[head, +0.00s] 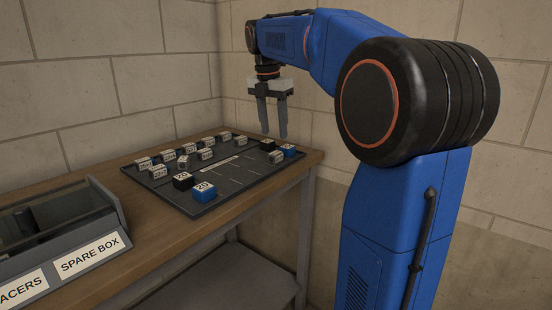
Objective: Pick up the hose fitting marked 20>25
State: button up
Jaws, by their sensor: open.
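Several small grey fittings with white labels stand on a dark board (230,190) on the wooden table. Among them are one at the left (158,170), one near the middle (206,155) and one at the right (277,157). Their markings are too small to read, so I cannot tell which is the hose fitting marked 20>25. A blue block (204,195) with a white top marked 20 stands at the board's near edge. My gripper (273,132) is open and empty, pointing down above the far right part of the board.
A second blue block (289,151) and black blocks (183,181) also stand on the board. A grey box (75,243) labelled SPARE BOX is at the near left. Block walls stand close behind the table. The board's middle right is bare.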

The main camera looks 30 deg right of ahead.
aim_at(277, 153)
jog(key=f, duration=0.2)
jog(key=shift+w+d+f, duration=0.1)
jog(key=shift+d+f, duration=0.1)
jog(key=shift+f, duration=0.15)
jog(key=shift+w+d+f, duration=0.15)
jog(key=shift+d+f, duration=0.05)
jog(key=shift+f, duration=0.65)
jog(key=shift+w+d+f, duration=0.2)
jog(key=shift+f, duration=0.65)
jog(key=shift+w+d+f, duration=0.15)
jog(key=shift+d+f, duration=0.05)
jog(key=shift+f, duration=0.65)
grip_shut()
